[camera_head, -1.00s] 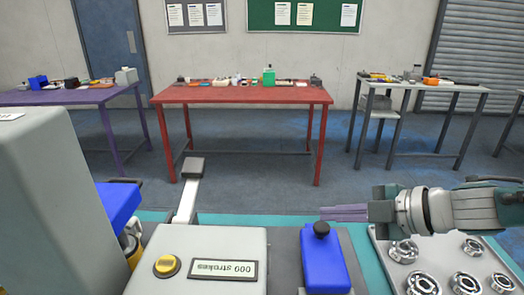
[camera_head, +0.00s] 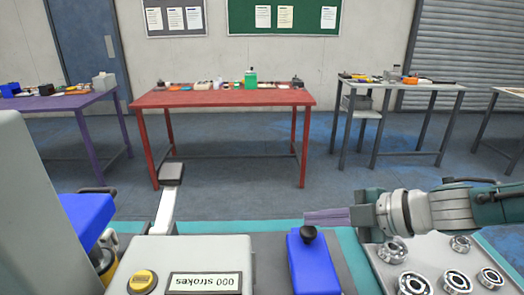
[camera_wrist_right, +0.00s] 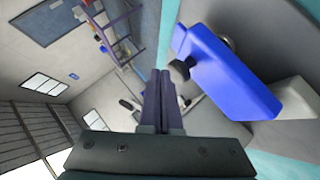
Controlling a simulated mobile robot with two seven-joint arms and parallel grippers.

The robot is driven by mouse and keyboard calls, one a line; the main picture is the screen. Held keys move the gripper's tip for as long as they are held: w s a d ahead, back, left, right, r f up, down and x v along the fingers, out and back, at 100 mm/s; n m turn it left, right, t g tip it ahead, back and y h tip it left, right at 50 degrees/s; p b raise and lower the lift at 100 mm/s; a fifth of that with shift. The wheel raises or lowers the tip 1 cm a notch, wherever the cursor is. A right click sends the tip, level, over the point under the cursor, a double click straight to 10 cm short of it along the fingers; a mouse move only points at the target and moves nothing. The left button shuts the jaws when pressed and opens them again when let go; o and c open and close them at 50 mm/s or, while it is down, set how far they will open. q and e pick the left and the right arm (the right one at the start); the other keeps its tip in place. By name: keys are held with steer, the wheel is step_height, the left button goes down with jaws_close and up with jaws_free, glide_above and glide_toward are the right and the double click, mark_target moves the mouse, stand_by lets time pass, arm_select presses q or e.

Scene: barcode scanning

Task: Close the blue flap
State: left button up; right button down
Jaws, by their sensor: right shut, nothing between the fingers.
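The blue flap (camera_head: 316,265) with a black knob (camera_head: 308,233) at its far end is at the bottom centre of the head view, right of the grey machine. In the right wrist view the blue flap (camera_wrist_right: 230,78) fills the upper right, with its black knob (camera_wrist_right: 183,68) facing the fingers. I cannot tell how far the flap is tilted. My right gripper (camera_head: 308,217) is shut and empty, its fingers pointing left just beyond the knob in the head view. In the wrist view the fingertips (camera_wrist_right: 158,75) show beside the knob, seemingly apart from it. My left gripper is out of view.
A grey machine (camera_head: 215,250) with a stroke counter (camera_head: 205,281) stands left of the flap. Another blue part (camera_head: 88,215) is at the left edge. A tray (camera_head: 376,262) of metal bearings lies under my right arm. Red table (camera_head: 230,98) is farther back.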

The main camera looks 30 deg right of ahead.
step_height(320, 180, up, 5)
steer(key=p, duration=0.4)
steer(key=shift+f, duration=0.2)
steer(key=s+d+r+p, duration=0.1)
steer(key=s+d+r, duration=0.2)
steer(key=d+r, duration=0.25)
steer(key=s+a+f+m+h, duration=0.1)
steer(key=s+a+f+m, duration=0.15)
steer(key=a, duration=0.35)
steer(key=s+a+f+m+h, duration=0.1)
steer(key=a+m+h, duration=0.1)
steer(key=a+m, duration=0.3)
steer(key=s+a+r+m+g, duration=0.2)
steer(key=s+a+m+g, duration=0.15)
steer(key=s, duration=0.35)
steer(key=s+a+r+m+g, duration=0.25)
steer(key=s+a+g, duration=0.2)
steer(key=s, duration=0.35)
step_height(320, 180, up, 29)
steer(key=h+p, duration=0.1)
steer(key=p, duration=2.9)
steer(key=shift+w+a+t, duration=0.25)
steer(key=shift+w+t, duration=0.05)
steer(key=shift+w, duration=0.1)
steer(key=shift+f, duration=0.1)
